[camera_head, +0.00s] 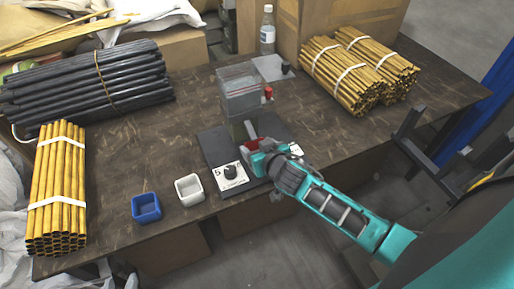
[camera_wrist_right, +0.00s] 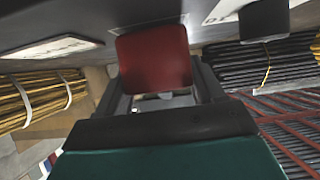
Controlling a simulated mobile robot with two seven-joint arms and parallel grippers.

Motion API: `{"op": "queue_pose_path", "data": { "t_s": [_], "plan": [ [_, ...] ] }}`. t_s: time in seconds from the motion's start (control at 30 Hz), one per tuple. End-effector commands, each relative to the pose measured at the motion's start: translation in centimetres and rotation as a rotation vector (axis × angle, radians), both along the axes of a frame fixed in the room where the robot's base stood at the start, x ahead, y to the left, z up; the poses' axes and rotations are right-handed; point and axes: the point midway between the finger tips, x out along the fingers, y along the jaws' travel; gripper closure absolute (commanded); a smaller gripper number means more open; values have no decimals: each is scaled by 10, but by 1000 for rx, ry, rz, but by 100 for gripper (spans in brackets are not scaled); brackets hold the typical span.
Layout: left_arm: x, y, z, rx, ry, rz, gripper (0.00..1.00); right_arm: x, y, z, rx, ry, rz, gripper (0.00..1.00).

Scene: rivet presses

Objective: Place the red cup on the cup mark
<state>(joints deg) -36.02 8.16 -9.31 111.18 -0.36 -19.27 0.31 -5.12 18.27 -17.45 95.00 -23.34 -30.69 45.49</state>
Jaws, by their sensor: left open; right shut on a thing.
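The red cup (camera_head: 250,144) is on or just above the dark base of the press (camera_head: 239,88), below its grey head; I cannot tell whether it touches the base. My right gripper (camera_head: 256,151) is shut on it, reaching in from the right. In the right wrist view the red cup (camera_wrist_right: 153,57) sits between the two dark fingers of the right gripper (camera_wrist_right: 157,88). I cannot make out the cup mark.
A white card with a black knob (camera_head: 231,172) lies on the press base. A white bin (camera_head: 189,189) and a blue bin (camera_head: 146,207) stand to its left. Yellow tube bundles (camera_head: 57,190) and black tubes (camera_head: 95,82) lie left, more yellow tubes (camera_head: 358,68) right. A bottle (camera_head: 267,30) stands behind.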

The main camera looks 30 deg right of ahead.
Motion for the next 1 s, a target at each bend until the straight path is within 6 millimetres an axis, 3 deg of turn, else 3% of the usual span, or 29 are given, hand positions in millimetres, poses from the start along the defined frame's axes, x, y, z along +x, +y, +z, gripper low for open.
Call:
{"op": "queue_pose_path", "data": {
  "t_s": [0.07,0.53,0.57,0.8,1.0],
  "plan": [
    [1,0,-4,0,-1,0,57,10,-1,-1,-1,-1,-1,62],
    [4,0,-8,0,-8,0,57,7,0,-7,1,1,0,62],
    [4,0,-8,0,-8,0,57,7,0,-7,1,1,0,31],
    [3,0,-7,1,-7,0,57,7,0,-6,0,1,0,8],
    [3,0,-7,1,-7,0,57,7,0,-6,0,1,0,7]
  ]
}}
